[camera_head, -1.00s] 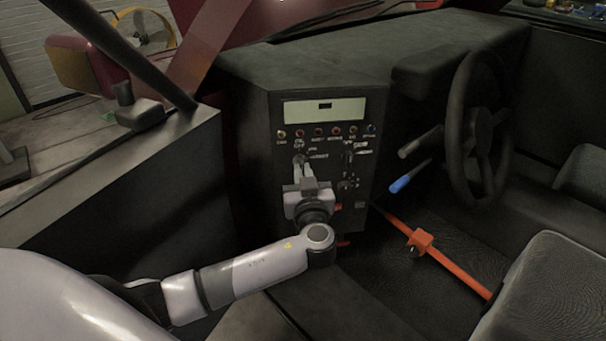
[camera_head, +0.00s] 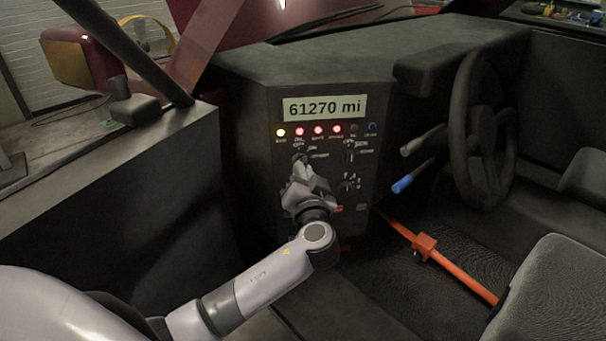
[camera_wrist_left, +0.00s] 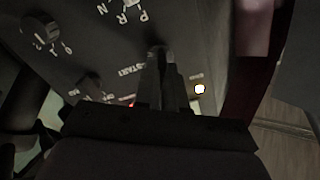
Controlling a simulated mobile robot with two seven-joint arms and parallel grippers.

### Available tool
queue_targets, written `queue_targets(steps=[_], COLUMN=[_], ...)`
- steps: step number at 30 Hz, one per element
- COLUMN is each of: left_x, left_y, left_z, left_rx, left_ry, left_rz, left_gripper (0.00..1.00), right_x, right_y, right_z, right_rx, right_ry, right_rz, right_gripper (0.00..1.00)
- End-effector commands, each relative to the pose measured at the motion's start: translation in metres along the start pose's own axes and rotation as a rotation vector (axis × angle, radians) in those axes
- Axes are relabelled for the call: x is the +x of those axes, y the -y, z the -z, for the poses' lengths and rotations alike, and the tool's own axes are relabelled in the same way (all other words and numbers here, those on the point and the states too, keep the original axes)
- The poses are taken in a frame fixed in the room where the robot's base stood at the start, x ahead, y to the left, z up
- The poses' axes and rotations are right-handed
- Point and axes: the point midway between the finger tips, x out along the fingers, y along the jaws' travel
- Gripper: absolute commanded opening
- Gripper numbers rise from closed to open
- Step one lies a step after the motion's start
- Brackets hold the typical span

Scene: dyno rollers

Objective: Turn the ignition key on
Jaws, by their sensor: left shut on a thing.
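The ignition switch (camera_head: 299,157) is on the upper left of the dark dash panel (camera_head: 262,185), with small position labels beside it. My left gripper (camera_head: 301,170) reaches it from below and is shut on the key. The fingers cover the key, so its own shape is hidden. In the left wrist view the two fingers (camera_wrist_left: 165,65) are close together at the switch, near a START label (camera_wrist_left: 130,70). The display (camera_head: 324,107) is lit and reads 61270 mi. Several indicator lamps below it glow, one yellow (camera_head: 281,132) and others red (camera_head: 318,130). My right gripper is not in view.
A selector knob (camera_head: 348,186) and another switch (camera_head: 350,156) sit right of the gripper. The steering wheel (camera_head: 459,115), a grey stalk (camera_head: 424,141) and a blue-tipped lever (camera_head: 403,185) are farther right.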

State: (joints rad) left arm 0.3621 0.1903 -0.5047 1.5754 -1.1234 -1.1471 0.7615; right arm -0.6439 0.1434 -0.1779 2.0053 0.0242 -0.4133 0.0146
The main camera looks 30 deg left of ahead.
Motion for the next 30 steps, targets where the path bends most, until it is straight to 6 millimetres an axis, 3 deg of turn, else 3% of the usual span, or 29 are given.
queue_targets(steps=[13, 29, 30], left_x=[0.0001, 0.0002, 0.0002], left_y=[0.0003, 0.0002, 0.0002], left_z=[0.0004, 0.0003, 0.0004], left_rx=[0.208, 0.230, 0.230], left_ry=[0.001, 0.001, 0.001], left_rz=[0.001, 0.002, 0.002], left_gripper=[0.00, 0.00, 0.20], right_x=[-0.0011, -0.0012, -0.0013], right_y=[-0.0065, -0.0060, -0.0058], right_z=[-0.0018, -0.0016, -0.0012], right_rx=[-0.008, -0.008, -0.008], right_ry=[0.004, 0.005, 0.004], right_rz=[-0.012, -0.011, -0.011], right_gripper=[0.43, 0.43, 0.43])
